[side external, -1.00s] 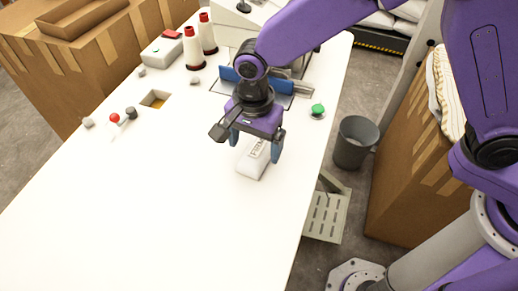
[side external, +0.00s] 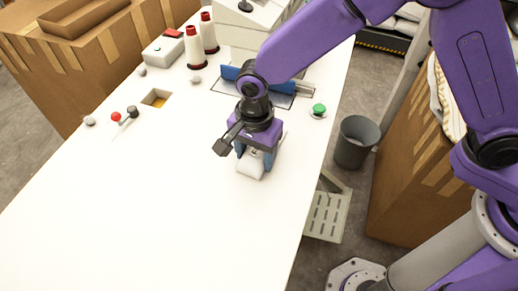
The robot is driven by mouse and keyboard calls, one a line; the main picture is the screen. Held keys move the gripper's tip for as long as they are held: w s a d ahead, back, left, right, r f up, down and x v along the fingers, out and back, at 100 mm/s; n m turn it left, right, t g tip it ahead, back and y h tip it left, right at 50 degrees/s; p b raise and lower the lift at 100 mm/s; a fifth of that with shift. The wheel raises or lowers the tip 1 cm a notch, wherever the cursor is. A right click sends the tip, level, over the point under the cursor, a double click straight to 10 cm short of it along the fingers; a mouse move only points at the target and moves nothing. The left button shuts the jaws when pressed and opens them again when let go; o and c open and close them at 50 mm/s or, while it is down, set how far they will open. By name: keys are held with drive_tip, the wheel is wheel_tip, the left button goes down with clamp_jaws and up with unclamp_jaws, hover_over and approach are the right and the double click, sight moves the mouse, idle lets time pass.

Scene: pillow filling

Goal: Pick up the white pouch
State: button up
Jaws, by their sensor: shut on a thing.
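The white pouch (side external: 251,164) lies on the white table (side external: 150,210), near the table's right edge. My gripper (side external: 255,157) is directly over it, pointing down. Its blue fingers are on either side of the pouch and shut on it. The near end of the pouch shows below the gripper; the rest, with its printed face, is mostly hidden by the gripper. The pouch appears to be at table level; I cannot tell whether it is touching the table.
A blue bar (side external: 229,73) of the machine stands behind my gripper. A green button (side external: 319,109) is to the right. Thread cones (side external: 194,50), a square opening (side external: 156,98) and a red-knobbed lever (side external: 116,117) are to the left. The front of the table is clear.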

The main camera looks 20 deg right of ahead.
drive_tip(key=shift+r, duration=0.15)
drive_tip(key=shift+r, duration=0.65)
drive_tip(key=s+d+r, duration=1)
drive_tip(key=r, duration=0.1)
drive_tip(key=w+a+f+n, duration=0.1)
drive_tip(key=w+a+f, duration=0.1)
drive_tip(key=w+a, duration=0.5)
drive_tip(key=w+a+f, duration=0.3)
drive_tip(key=w+a, duration=0.1)
drive_tip(key=w, duration=0.7)
drive_tip(key=shift+w+d+f, duration=0.1)
drive_tip(key=shift+d+f, duration=0.05)
drive_tip(key=shift+f, duration=3.2)
drive_tip(key=shift+w+d+f, duration=0.15)
drive_tip(key=shift+w+d, duration=2.1)
drive_tip(key=shift+w, duration=0.05)
